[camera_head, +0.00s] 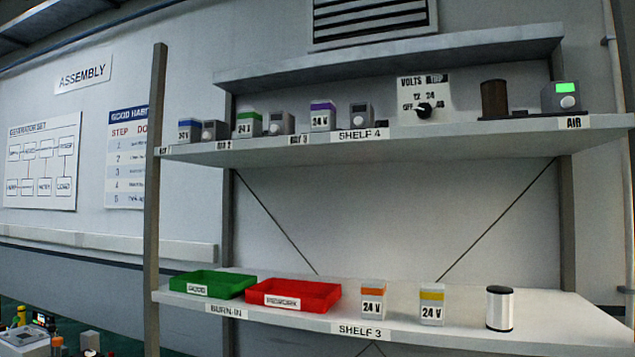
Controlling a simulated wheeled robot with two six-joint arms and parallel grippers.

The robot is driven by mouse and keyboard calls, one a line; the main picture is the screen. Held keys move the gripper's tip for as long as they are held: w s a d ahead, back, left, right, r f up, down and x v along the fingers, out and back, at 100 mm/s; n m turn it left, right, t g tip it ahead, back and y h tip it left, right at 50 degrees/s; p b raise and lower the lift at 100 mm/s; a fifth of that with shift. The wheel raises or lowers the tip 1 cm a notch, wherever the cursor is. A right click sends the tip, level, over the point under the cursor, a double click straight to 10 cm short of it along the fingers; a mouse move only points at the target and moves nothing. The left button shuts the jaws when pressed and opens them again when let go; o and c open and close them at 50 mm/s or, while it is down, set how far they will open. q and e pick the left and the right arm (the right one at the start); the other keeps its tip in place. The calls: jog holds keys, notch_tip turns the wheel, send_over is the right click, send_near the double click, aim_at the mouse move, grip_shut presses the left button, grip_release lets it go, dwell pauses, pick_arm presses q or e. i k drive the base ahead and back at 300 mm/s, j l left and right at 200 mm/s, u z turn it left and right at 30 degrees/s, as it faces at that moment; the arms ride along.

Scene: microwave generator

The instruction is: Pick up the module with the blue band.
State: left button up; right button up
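The module with the blue band (189,131) stands upright at the left end of the upper shelf (450,143), which is labelled Shelf 4. It is a small grey box with a blue stripe near its top and a label on its front that looks like 24 V. A dark grey device (214,130) stands close on its right. Neither of my grippers shows in this view.
Green-band (248,123) and purple-band (322,117) modules stand farther right on the upper shelf. The lower shelf holds a green tray (213,284), a red tray (292,295), orange-band (373,299) and yellow-band (431,307) modules. A shelf post (154,200) rises left of the blue-band module.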

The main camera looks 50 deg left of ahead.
aim_at(189, 129)
jog(key=u, duration=2.35)
jog(key=i+j, duration=0.15)
jog(key=i, duration=0.2)
